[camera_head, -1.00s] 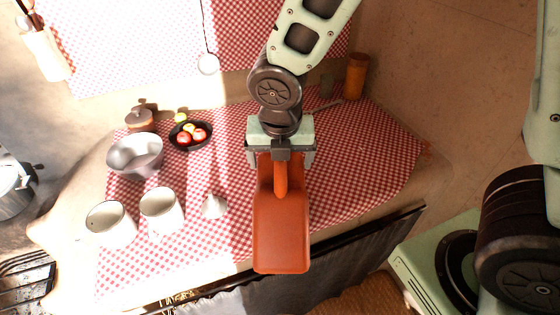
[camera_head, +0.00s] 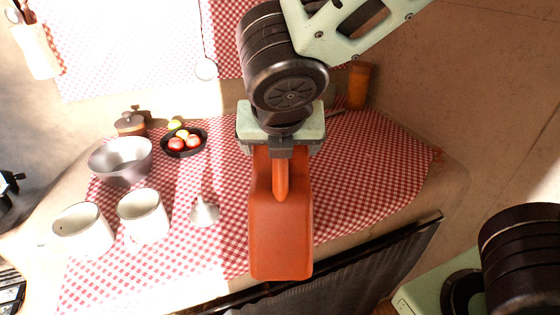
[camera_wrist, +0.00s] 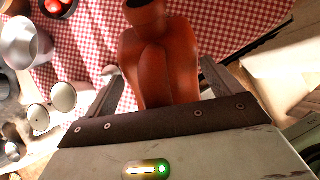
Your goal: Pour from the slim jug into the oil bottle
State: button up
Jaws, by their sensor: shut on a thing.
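My gripper (camera_head: 281,148) is shut on a terracotta-orange vessel, which I take to be the slim jug (camera_head: 281,240). It is held in the air over the front of the counter, its broad smooth body toward the head camera. In the wrist view the jug (camera_wrist: 165,60) fills the space between the fingers (camera_wrist: 160,90), with a dark round opening at the top edge. I cannot see any liquid. No oil bottle can be made out for certain; an orange-brown cylinder (camera_head: 360,85) stands at the back right, well apart from the jug.
Left of the jug are a metal funnel (camera_head: 204,212), two white mugs (camera_head: 143,216) (camera_head: 83,230) and a metal bowl (camera_head: 121,160). Behind them are a black dish (camera_head: 184,142) of fruit and a lidded brown pot (camera_head: 131,124). The checked cloth (camera_head: 370,175) is clear on the right.

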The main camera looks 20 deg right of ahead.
aim_at(280, 169)
jog(key=shift+s+a+f+t+b, duration=0.15)
jog(key=shift+s+t+b, duration=0.25)
jog(key=shift+b, duration=0.55)
jog(key=t+b, duration=0.1)
jog(key=b, duration=0.1)
jog(key=s+b, duration=0.1)
jog(key=b, duration=0.1)
jog(key=shift+a+t+h, duration=0.25)
jog(key=shift+t+h, duration=0.15)
jog(key=t+b, duration=0.1)
jog(key=b, duration=0.1)
jog(key=s+f+t+h+b, duration=0.1)
jog(key=b, duration=0.2)
jog(key=t+b, duration=0.1)
jog(key=b, duration=0.1)
jog(key=shift+s+a+f+b, duration=0.3)
jog(key=shift+f+b, duration=0.05)
jog(key=shift+f, duration=0.05)
jog(key=shift+t, duration=0.3)
jog(key=shift+s+r, duration=0.1)
jog(key=shift+r+h, duration=0.1)
jog(key=shift+h, duration=0.2)
